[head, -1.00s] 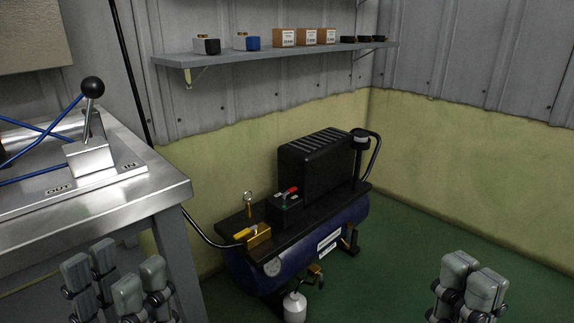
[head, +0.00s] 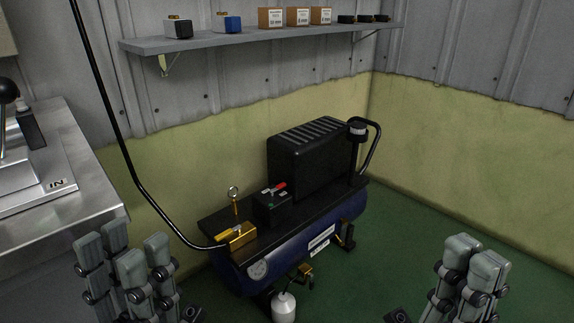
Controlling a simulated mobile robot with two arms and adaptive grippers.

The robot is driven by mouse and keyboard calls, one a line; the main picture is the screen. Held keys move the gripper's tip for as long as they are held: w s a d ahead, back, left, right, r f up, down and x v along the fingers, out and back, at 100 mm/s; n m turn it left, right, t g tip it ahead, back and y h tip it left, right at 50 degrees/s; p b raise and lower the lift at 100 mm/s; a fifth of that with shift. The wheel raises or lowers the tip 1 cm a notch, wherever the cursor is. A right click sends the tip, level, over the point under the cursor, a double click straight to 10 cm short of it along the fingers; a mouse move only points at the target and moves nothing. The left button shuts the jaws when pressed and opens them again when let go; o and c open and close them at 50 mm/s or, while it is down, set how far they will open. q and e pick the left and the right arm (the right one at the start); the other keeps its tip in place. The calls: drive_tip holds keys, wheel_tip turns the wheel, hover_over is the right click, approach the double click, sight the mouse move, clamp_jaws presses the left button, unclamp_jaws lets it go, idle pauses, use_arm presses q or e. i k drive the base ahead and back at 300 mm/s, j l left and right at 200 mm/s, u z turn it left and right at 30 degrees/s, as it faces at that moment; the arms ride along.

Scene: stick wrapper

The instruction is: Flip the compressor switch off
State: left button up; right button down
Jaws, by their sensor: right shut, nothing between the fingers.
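The compressor (head: 300,236) stands on the floor in the middle, with a blue tank and a black top. The switch (head: 278,187) is a small red-tipped lever on a black box (head: 270,209) on the compressor's top. Its lever points up to the right. My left gripper (head: 122,245) is at the lower left, open and empty, in front of the compressor and apart from it. My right gripper (head: 472,252) is at the lower right, shut and empty, also apart from the compressor. Nothing hides the switch.
A metal workbench (head: 90,190) stands at the left. A black hose (head: 130,160) runs down to a brass valve (head: 236,236) beside the switch box. A wall shelf (head: 270,38) holds boxes above. The green floor (head: 410,235) is clear right of the compressor.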

sight(281, 186)
drive_tip(key=i+l, duration=0.5)
drive_tip(key=i, duration=0.15)
drive_tip(key=i+l, duration=0.5)
drive_tip(key=i+u, duration=0.1)
drive_tip(key=u, duration=1.85)
